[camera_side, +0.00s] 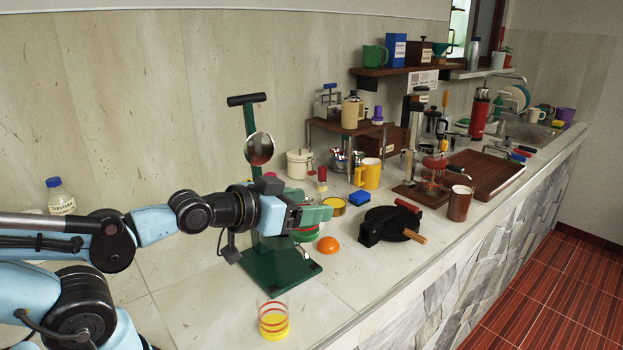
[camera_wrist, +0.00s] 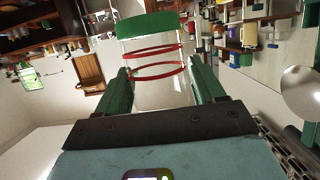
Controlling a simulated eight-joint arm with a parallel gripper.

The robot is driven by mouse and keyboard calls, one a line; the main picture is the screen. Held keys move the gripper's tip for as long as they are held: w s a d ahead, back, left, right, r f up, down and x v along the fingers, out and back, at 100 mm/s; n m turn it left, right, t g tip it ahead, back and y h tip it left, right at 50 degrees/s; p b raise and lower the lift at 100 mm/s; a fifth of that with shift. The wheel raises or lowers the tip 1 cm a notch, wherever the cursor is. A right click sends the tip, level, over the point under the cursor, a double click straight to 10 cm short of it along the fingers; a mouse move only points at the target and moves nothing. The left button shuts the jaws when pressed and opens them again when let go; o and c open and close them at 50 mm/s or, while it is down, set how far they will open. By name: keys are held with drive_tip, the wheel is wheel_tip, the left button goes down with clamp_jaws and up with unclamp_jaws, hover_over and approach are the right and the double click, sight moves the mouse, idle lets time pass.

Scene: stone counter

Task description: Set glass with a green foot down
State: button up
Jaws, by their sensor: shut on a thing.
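A clear glass with red bands and a green foot is between the green fingers of my gripper (camera_side: 318,216). In the wrist view the glass (camera_wrist: 156,62) fills the space between both fingertips, and its green foot (camera_wrist: 148,25) points away from the palm. In the side view the fingers hide most of the glass (camera_side: 305,236); its lower part shows just below them, in front of the green press. I cannot tell from the pictures whether its foot touches anything. My gripper is shut on the glass.
The green press base (camera_side: 290,268) stands behind and below, with a steel dome (camera_side: 259,148) above. A red-banded glass with yellow bottom (camera_side: 273,322) stands at the front. An orange half (camera_side: 327,245) and a black waffle iron (camera_side: 388,226) lie to the right.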

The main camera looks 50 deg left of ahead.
sight(317, 232)
drive_tip(key=shift+s+f, duration=0.55)
drive_tip(key=shift+f, duration=0.3)
drive_tip(key=shift+w+d+f, duration=0.35)
drive_tip(key=shift+w+d, duration=0.2)
drive_tip(key=shift+w, duration=0.05)
drive_tip(key=shift+w+d+f, duration=0.3)
drive_tip(key=shift+w+d, duration=0.25)
drive_tip(key=w+d+f+n+g+y, duration=0.3)
drive_tip(key=w+d+n+g+y, duration=0.3)
drive_tip(key=d+n+g+y, duration=0.3)
drive_tip(key=d+n+y, duration=0.1)
drive_tip(key=n+y, duration=0.3)
drive_tip(key=shift+n+y, duration=0.3)
drive_tip(key=shift+w+f, duration=0.1)
drive_tip(key=shift+w, duration=0.05)
drive_tip(key=w+a+f, duration=0.2)
drive_tip(key=a, duration=0.1)
drive_tip(key=w+a+f, duration=0.2)
drive_tip(key=a, duration=0.1)
drive_tip(key=w+a+f, duration=0.2)
drive_tip(key=a+f, duration=0.1)
drive_tip(key=shift+w+a, duration=0.2)
drive_tip(key=shift+a, duration=0.15)
drive_tip(key=shift+f, duration=1.8)
